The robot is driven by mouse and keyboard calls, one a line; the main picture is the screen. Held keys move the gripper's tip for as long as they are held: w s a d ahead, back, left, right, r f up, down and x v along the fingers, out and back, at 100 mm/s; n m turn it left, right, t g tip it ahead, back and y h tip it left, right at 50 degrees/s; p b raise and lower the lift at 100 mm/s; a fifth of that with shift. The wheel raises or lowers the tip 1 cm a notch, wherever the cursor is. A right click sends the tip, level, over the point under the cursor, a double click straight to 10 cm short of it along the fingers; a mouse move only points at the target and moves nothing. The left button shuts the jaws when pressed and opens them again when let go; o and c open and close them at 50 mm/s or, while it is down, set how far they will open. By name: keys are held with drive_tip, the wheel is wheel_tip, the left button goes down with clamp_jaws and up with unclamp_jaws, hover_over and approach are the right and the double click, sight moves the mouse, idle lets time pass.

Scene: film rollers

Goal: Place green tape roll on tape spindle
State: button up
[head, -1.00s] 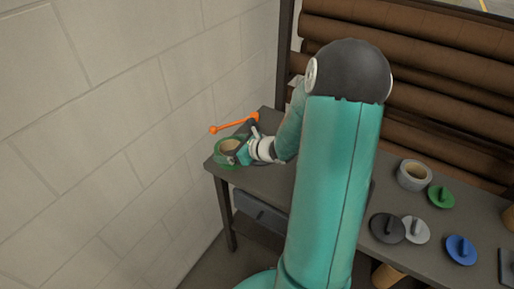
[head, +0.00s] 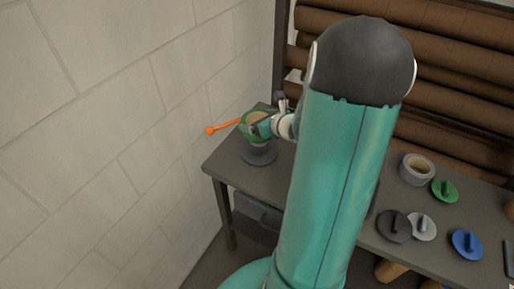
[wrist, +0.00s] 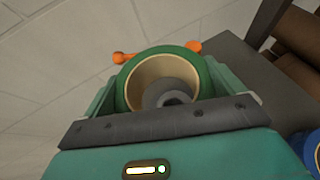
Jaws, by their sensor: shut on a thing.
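My gripper (head: 262,128) is shut on the green tape roll (head: 246,120) at the left end of the table. In the wrist view the roll (wrist: 212,82) sits between the two fingers of my gripper (wrist: 163,88), with its cream core open towards the camera. The tape spindle (head: 258,155) stands on the table, its dark round base showing below the roll. In the wrist view the grey spindle top (wrist: 172,92) shows through the roll's hole. I cannot tell whether the roll is around the spindle or just above it.
An orange rod with a round end (head: 210,131) sticks out left of the roll, near the wall. A grey tape roll (head: 416,168) and several coloured discs with upright tabs, one green (head: 445,191), lie on the right of the table (head: 222,170). My arm hides the middle.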

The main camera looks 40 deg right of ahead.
drive_tip(key=shift+s+d+r, duration=0.15)
drive_tip(key=shift+d+r, duration=0.05)
drive_tip(key=shift+w+d+f, duration=0.1)
drive_tip(key=shift+w+f, duration=0.1)
drive_tip(key=shift+w, duration=0.2)
drive_tip(key=shift+s+f, duration=0.1)
drive_tip(key=shift+f, duration=0.2)
drive_tip(key=shift+c, duration=0.2)
wheel_tip(320, 180, down, 4)
drive_tip(key=shift+f, duration=0.2)
drive_tip(key=shift+s+f, duration=0.2)
drive_tip(key=shift+w+f, duration=0.1)
drive_tip(key=shift+f, duration=2.05)
